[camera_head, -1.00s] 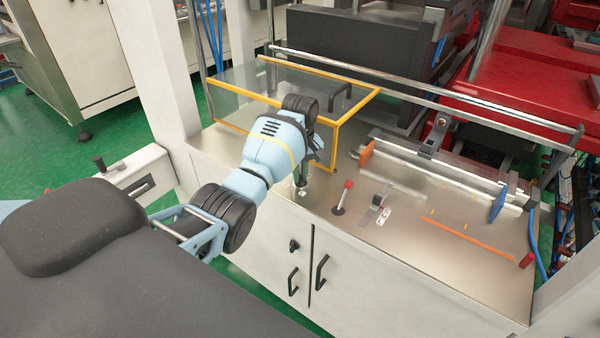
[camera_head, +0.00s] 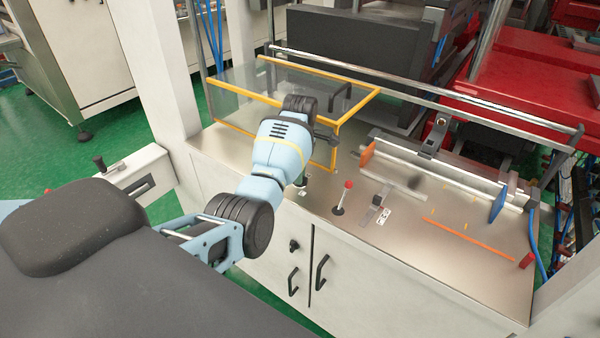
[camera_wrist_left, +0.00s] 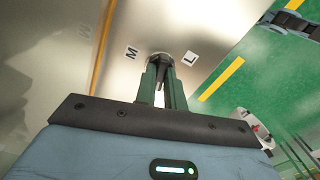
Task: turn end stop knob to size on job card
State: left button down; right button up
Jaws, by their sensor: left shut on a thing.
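In the left wrist view, the green fingers of my left gripper (camera_wrist_left: 163,88) are shut on the end stop knob (camera_wrist_left: 158,56), a small round grey knob on the metal top. An "M" label (camera_wrist_left: 131,53) and an "L" label (camera_wrist_left: 191,59) lie on either side of it. The fingers hide much of the knob, and I cannot tell which size it points to. In the head view my left gripper (camera_head: 301,181) is low at the bench top, mostly behind my wrist. I cannot make out a job card. My right gripper is not in view.
A red-topped lever (camera_head: 342,198) and a metal latch (camera_head: 375,208) stand right of my gripper. The yellow-framed clear guard (camera_head: 335,146) is close behind my wrist. A rail with an orange plate (camera_head: 367,154) and a blue plate (camera_head: 498,204) lies farther right.

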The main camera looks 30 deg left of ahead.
pick_arm(q)
jog(key=shift+n, duration=0.6)
jog(key=c, duration=1.5)
grip_release()
jog(key=shift+r, duration=3.95)
